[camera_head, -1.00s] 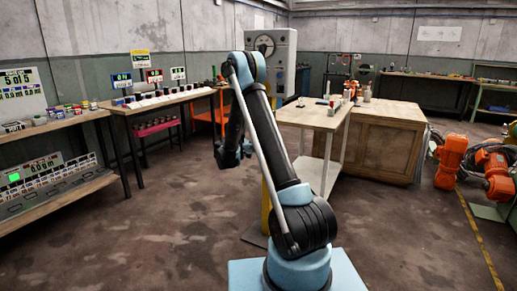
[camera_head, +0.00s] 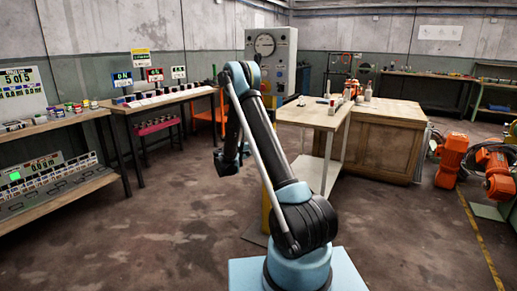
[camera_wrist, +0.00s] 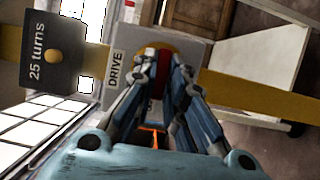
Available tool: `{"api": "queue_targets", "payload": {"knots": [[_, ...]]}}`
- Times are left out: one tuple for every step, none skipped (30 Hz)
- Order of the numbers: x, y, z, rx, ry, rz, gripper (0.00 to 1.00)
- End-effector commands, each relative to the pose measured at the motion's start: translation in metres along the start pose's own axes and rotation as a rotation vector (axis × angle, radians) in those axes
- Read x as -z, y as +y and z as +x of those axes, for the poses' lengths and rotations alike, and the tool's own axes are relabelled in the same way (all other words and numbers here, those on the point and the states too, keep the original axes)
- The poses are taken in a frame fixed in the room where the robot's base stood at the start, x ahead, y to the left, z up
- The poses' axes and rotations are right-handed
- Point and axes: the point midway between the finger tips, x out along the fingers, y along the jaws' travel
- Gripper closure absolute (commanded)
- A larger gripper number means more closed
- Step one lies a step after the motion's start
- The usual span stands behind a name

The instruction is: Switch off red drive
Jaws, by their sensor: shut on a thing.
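In the wrist view a grey box with a DRIVE label (camera_wrist: 115,70) sits on a yellow bar. A red drive handle (camera_wrist: 162,68) shows on it between my fingertips. My gripper (camera_wrist: 163,75) is shut on this red handle; the fingers hide most of it, so I cannot tell its exact setting. In the head view my gripper (camera_head: 228,162) is at the end of my bent arm, left of the yellow post (camera_head: 265,208). The red handle cannot be made out there.
A "25 turns" plate with a round knob (camera_wrist: 53,56) is on the same yellow bar. A grey gauge cabinet (camera_head: 283,45) stands behind my arm. A wooden bench (camera_head: 312,117) is to the right and a shelf bench (camera_head: 165,100) to the left. The left floor is clear.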

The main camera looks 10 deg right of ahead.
Motion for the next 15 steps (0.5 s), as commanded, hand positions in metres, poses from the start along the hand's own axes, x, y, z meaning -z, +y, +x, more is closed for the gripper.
{"api": "queue_targets", "payload": {"knots": [[0.0031, -0.0005, 0.0026, 0.001, 0.004, -0.001, 1.0], [0.0031, -0.0005, 0.0027, 0.001, 0.004, -0.001, 1.0], [0.0031, -0.0005, 0.0027, 0.001, 0.004, -0.001, 1.0], [0.0031, -0.0005, 0.0027, 0.001, 0.004, -0.001, 1.0], [0.0031, -0.0005, 0.0027, 0.001, 0.004, -0.001, 1.0], [0.0031, -0.0005, 0.0027, 0.001, 0.004, -0.001, 1.0], [0.0031, -0.0004, 0.0028, 0.001, 0.004, -0.001, 1.0], [0.0031, -0.0004, 0.0028, 0.001, 0.004, -0.001, 0.86], [0.0031, -0.0004, 0.0028, 0.001, 0.004, -0.001, 0.77], [0.003, -0.0004, 0.0028, 0.001, 0.004, -0.001, 0.7], [0.0029, -0.0003, 0.0028, 0.001, 0.004, 0.0, 0.68], [0.0027, -0.0003, 0.0026, 0.001, 0.003, 0.0, 0.68], [0.0025, -0.0002, 0.0024, 0.001, 0.003, 0.0, 0.68], [0.0023, -0.0001, 0.0022, 0.001, 0.003, 0.0, 0.68], [0.002, -0.0001, 0.002, 0.001, 0.003, 0.0, 0.68]]}}
